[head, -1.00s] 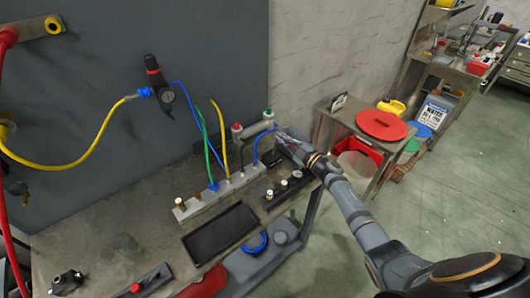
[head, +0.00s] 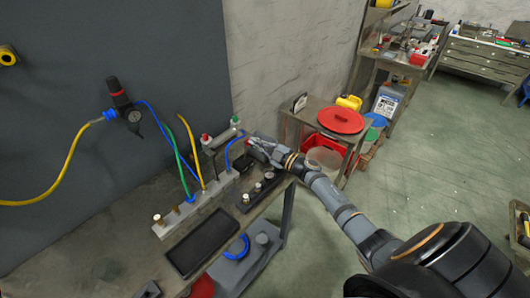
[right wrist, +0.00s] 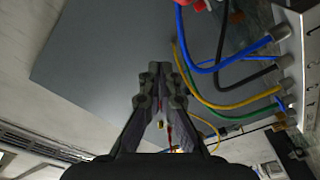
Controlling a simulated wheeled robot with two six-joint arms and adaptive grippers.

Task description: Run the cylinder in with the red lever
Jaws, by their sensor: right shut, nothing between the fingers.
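A red-capped lever (head: 205,138) and a green-capped one (head: 234,120) stand at the two ends of a grey bar (head: 221,138) at the back of the bench. I cannot tell for sure which part is the cylinder. My right gripper (head: 252,145) is just right of the green cap, near a blue hose loop, apart from the red cap. In the right wrist view its fingers (right wrist: 160,88) are shut with nothing between them. A blurred red part (right wrist: 190,4) is cut off at that view's top edge. My left gripper is out of view.
A manifold (head: 172,226) with blue, green and yellow hoses stands on the bench, left of the bar. A black tray (head: 201,243) lies in front. A dark block with several knobs (head: 258,192) sits below my right gripper. A regulator (head: 125,107) hangs on the grey panel.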

